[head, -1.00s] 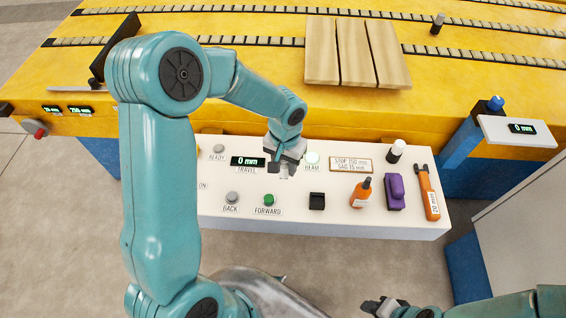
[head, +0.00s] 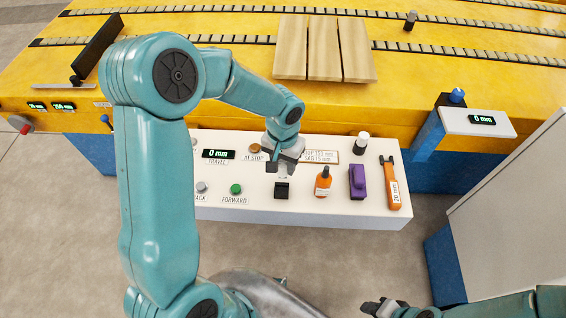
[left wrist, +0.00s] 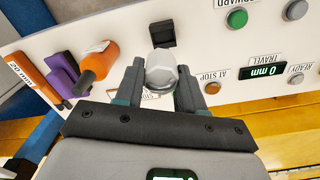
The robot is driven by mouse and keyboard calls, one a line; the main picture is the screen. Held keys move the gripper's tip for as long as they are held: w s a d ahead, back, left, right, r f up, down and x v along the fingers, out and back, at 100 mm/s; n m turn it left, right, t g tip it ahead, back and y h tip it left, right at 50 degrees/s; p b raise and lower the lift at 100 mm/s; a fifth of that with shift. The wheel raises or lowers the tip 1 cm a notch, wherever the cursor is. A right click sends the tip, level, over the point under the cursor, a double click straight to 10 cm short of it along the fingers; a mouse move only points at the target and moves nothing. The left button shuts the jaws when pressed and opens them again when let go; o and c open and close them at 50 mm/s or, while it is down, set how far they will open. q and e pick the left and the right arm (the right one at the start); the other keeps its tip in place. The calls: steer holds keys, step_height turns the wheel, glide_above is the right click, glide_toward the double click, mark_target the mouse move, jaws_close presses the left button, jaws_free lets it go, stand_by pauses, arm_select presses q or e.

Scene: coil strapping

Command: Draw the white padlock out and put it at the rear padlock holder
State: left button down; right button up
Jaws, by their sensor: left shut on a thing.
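My left gripper (head: 283,168) is over the white control panel, just behind a black square block (head: 282,190). It is shut on a pale whitish-grey piece, which I take for the white padlock (left wrist: 161,72); it sits between the two fingers in the left wrist view. In the head view the gripper mostly hides it. The black block (left wrist: 162,33) shows just beyond the held piece, apart from it in the picture. I cannot tell which thing is the rear padlock holder. My right gripper (head: 384,307) is at the bottom edge, too small to judge.
A green button (head: 236,189) lies left of the block. Wooden boards (head: 325,50) lie on the yellow conveyor behind.

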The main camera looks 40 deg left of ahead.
mark_target(282, 175)
arm_select(q)
steer(key=shift+a+r, duration=0.1)
steer(key=shift+a, duration=0.1)
steer(key=shift+d+b, duration=0.1)
steer(key=shift+b, duration=0.25)
steer(key=shift+f+b, duration=0.6)
steer(key=shift+f, duration=0.1)
step_height(282, 175, down, 4)
steer(key=b, duration=0.4)
steer(key=shift+f, duration=0.15)
steer(key=shift+b, duration=0.35)
steer(key=shift+f, duration=0.2)
stand_by(0.4)
